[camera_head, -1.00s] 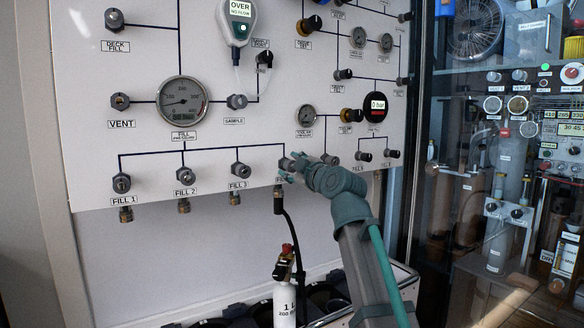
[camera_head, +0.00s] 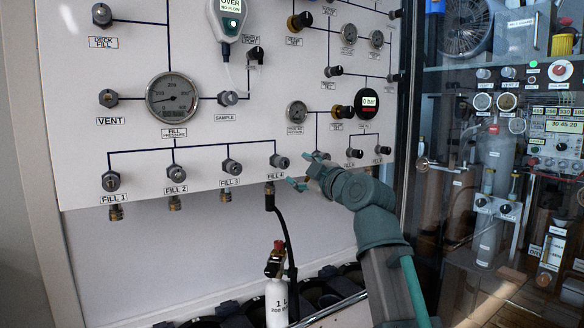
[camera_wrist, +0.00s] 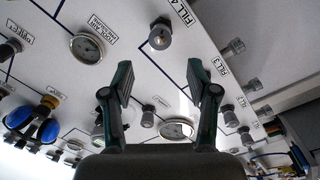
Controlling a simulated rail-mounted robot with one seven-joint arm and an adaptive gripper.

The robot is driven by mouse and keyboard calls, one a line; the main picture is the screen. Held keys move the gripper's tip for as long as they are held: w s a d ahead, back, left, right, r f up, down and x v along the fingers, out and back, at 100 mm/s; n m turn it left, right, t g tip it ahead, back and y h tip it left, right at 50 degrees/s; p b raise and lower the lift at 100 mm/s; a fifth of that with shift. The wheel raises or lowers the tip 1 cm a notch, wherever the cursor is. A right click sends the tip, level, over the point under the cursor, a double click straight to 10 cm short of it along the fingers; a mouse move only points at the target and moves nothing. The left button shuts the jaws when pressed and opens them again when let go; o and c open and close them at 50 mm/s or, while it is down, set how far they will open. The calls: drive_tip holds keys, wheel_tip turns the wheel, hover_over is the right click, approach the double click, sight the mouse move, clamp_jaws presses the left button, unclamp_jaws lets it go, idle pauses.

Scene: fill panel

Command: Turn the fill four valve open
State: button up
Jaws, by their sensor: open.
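The fill four valve (camera_head: 279,161) is a grey knob on the white panel, above the FILL 4 label at the right end of the fill row. In the wrist view, the fill four valve (camera_wrist: 160,38) is beyond the fingertips, near the top and roughly between them. My gripper (camera_head: 306,171) is open and empty, just right of the valve and apart from it. Both fingers of my gripper (camera_wrist: 157,75) show spread apart in the wrist view. I cannot tell how far the valve is turned.
The FILL 3 valve (camera_head: 231,166) is left of fill four. A black hose (camera_head: 285,235) runs from the fitting under fill four toward a white bottle (camera_head: 277,302). Small black knobs (camera_head: 354,153) are close on the right. A glass cabinet (camera_head: 480,200) stands farther right.

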drive_tip(key=v, duration=0.2)
drive_tip(key=shift+s+d, duration=0.15)
drive_tip(key=shift+s, duration=0.1)
